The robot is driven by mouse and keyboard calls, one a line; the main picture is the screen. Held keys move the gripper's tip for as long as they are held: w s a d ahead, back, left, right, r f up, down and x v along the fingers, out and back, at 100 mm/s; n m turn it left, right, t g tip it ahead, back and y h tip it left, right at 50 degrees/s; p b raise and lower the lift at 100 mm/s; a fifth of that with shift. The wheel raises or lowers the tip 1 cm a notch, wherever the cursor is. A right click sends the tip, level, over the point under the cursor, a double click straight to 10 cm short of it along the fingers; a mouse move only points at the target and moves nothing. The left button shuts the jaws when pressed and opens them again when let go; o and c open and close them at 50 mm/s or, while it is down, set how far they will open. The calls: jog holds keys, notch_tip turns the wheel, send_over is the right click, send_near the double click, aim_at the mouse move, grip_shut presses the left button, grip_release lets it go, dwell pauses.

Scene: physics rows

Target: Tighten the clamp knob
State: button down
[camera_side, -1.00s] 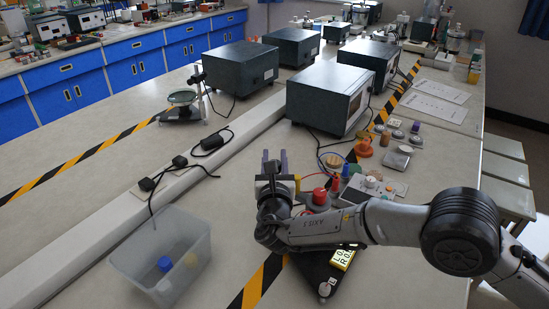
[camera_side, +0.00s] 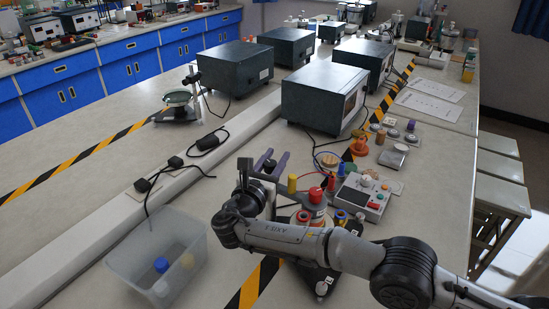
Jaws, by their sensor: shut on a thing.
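My gripper (camera_side: 264,168) is upright left of the middle, its fingers pointing up and away from the camera. A dark round knob (camera_side: 268,166) shows between the fingers, and the gripper is shut on it. What the knob is attached to is hidden behind my gripper and wrist. To the right is an apparatus with a red top (camera_side: 316,195) on a dark base (camera_side: 320,275) with a white foot. My forearm hides much of this base. I cannot tell whether the knob belongs to it.
A translucent bin (camera_side: 128,262) with a blue-capped bottle (camera_side: 161,265) stands at the front left. A grey control box (camera_side: 364,195) and red and yellow posts stand right of my gripper. A dark instrument case (camera_side: 312,104) is behind. Open bench lies left of the cable trunking.

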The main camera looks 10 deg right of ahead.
jog(key=shift+r, duration=0.1)
jog(key=c, duration=0.8)
grip_release()
jog(key=v, duration=1.3)
jog(key=shift+s+a, duration=0.25)
jog(key=shift+s, duration=0.1)
